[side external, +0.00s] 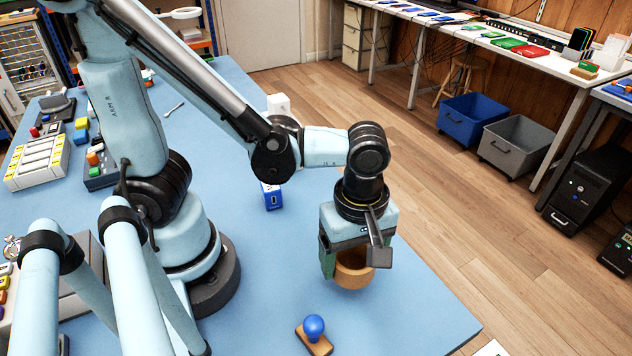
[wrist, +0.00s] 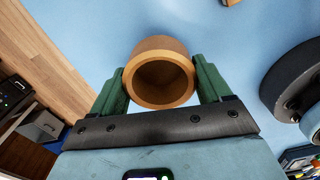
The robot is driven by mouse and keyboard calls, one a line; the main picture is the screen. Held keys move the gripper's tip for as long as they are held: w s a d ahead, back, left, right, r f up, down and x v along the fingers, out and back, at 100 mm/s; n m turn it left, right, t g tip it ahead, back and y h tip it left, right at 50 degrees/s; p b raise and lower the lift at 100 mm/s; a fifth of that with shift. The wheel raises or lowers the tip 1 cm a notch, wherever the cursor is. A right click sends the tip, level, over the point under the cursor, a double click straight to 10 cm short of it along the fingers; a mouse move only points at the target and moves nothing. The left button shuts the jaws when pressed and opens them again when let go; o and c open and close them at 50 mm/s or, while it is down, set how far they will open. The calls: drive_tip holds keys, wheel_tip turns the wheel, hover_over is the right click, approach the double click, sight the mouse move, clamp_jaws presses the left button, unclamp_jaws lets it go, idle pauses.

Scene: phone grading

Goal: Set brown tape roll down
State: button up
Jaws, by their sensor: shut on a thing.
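The brown tape roll (side external: 354,270) is a short, thick tan ring near the right part of the blue table (side external: 420,300). My gripper (side external: 352,262) points down with its green fingers shut on the roll's two sides. In the wrist view the roll (wrist: 160,48) sits between the two green fingers of my gripper (wrist: 160,80), its round opening facing the camera. Whether the roll touches the table or hangs a little above it I cannot tell.
A small blue box (side external: 271,196) stands behind the gripper. The table's right edge lies close to the roll. Bare table surrounds the roll.

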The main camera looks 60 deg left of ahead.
sight(352, 267)
drive_tip(key=shift+f, duration=2)
drive_tip(key=shift+f, duration=0.15)
drive_tip(key=o, duration=1)
drive_tip(key=shift+r, duration=6.1)
drive_tip(key=w+a+m+t, duration=0.3)
drive_tip(key=a+m, duration=0.3)
drive_tip(key=m, duration=0.2)
drive_tip(key=w+a+r+m+t, duration=0.1)
drive_tip(key=w+a+m+t, duration=0.2)
drive_tip(key=a+m, duration=0.4)
drive_tip(key=shift+r+m+t, duration=0.25)
drive_tip(key=shift+m+t, duration=0.35)
